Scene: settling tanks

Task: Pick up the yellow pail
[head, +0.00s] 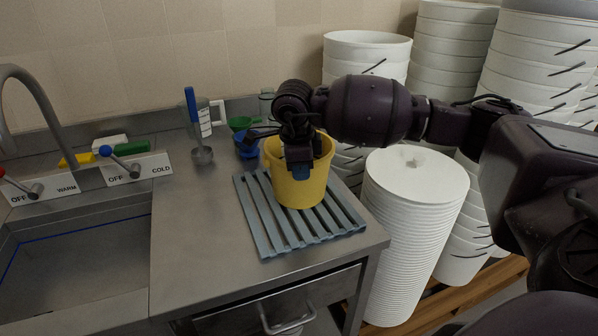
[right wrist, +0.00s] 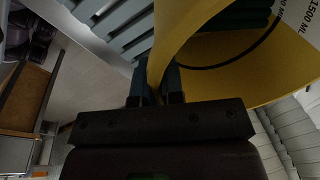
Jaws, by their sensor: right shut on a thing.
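The yellow pail (head: 311,187) stands upright on the grey slatted rack (head: 262,222) on the metal counter in the head view. My right gripper (head: 300,172) reaches in from the right and is shut on the near wall of the pail. In the right wrist view the two fingers of the right gripper (right wrist: 158,88) pinch the wall of the yellow pail (right wrist: 225,58), one finger on each side. The pail appears to rest on the rack; its underside is hidden. My left gripper is not in view.
A sink (head: 75,260) with OFF/WARM and OFF/COLD taps is at the left. Tall stacks of white buckets (head: 405,215) crowd the right. The counter left of the rack is clear.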

